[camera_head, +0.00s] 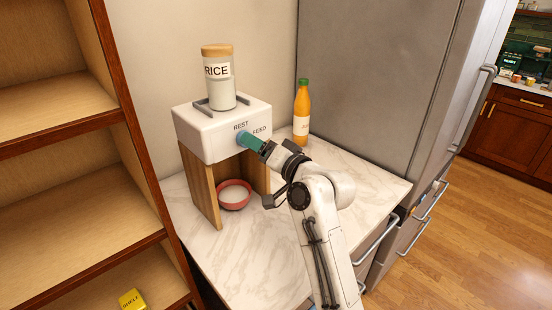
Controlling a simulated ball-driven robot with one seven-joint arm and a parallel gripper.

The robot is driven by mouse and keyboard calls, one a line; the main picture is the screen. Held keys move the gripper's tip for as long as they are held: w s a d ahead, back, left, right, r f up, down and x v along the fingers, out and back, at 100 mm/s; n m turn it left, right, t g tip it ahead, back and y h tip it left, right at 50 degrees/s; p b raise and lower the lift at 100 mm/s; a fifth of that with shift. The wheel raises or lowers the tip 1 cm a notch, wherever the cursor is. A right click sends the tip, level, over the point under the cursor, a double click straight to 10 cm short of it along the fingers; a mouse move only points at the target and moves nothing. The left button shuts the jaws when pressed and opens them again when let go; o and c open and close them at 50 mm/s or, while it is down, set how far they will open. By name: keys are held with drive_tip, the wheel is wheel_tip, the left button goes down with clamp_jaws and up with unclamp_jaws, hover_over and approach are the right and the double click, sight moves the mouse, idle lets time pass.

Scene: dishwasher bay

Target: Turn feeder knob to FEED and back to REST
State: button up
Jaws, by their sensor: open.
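The feeder (195,128) is a white box on wooden legs on the marble counter, with REST and FEED printed on its front. The blue knob (241,136) is on that front face, under the lettering, and is mostly covered by my gripper. Which mark it points to cannot be made out. My gripper (250,142) has green fingers and is open, with its tips at the knob; whether they touch it is unclear. A jar labelled RICE (217,90) stands on top of the feeder. A red bowl (234,204) with white contents sits underneath, between the legs.
An orange bottle (301,118) stands right of the feeder, near the grey fridge (375,75). Wooden shelves (70,165) rise on the left, with a yellow block (131,300) on the lowest one. The front of the counter (240,255) is clear.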

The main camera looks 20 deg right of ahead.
drive_tip(key=b+v, duration=0.1)
drive_tip(key=v, duration=0.7)
drive_tip(key=shift+s+b, duration=0.25)
drive_tip(key=shift+b, duration=0.15)
